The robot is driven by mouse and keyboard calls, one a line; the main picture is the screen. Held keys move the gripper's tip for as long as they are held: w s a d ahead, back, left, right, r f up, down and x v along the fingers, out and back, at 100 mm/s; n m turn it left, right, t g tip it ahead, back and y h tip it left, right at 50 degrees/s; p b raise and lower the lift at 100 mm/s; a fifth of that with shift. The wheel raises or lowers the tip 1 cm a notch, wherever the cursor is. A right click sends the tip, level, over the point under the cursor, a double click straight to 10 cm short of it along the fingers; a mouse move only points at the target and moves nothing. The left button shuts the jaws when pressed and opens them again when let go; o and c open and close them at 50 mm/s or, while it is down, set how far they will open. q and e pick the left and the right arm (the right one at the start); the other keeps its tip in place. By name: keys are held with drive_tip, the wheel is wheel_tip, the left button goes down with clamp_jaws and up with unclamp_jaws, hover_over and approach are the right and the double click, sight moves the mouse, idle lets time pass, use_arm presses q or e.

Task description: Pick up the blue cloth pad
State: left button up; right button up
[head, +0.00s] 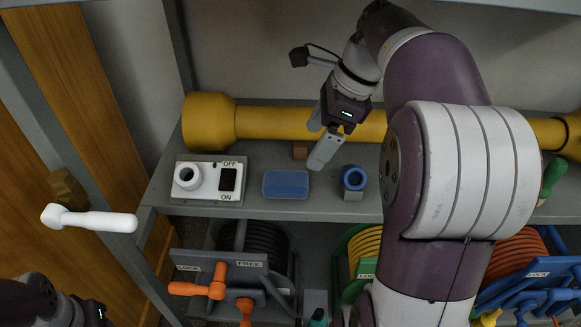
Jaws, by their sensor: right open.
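The blue cloth pad (286,184) lies flat on the grey metal shelf (260,208), between a white switch box and a small blue ring-topped piece. My right gripper (318,143) is above the shelf, just to the right of the pad and behind it in the picture. Its fingers point down and are apart, with nothing between them. The pad is in full view and does not appear touched. My left arm shows at the lower left corner, but its fingers are out of the picture.
The switch box (208,181) stands left of the pad, and the blue ring-topped piece (353,180) stands right. A thick yellow tube (270,123) runs behind. A small brown block (300,150) sits near the gripper. Hose reels (245,262) fill the space below. A white handle (90,220) sticks out at left.

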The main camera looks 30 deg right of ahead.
sight(289, 178)
drive_tip(key=b+x, duration=0.3)
drive_tip(key=x, duration=0.3)
drive_tip(key=shift+a+f, duration=0.2)
drive_tip(key=shift+f, duration=0.1)
drive_tip(key=b+x, duration=0.4)
drive_tip(key=x, duration=0.1)
drive_tip(key=shift+w+a+b, duration=0.15)
drive_tip(key=shift+a+b, duration=0.05)
drive_tip(key=shift+b, duration=0.15)
drive_tip(key=shift+r, duration=0.2)
drive_tip(key=c, duration=1)
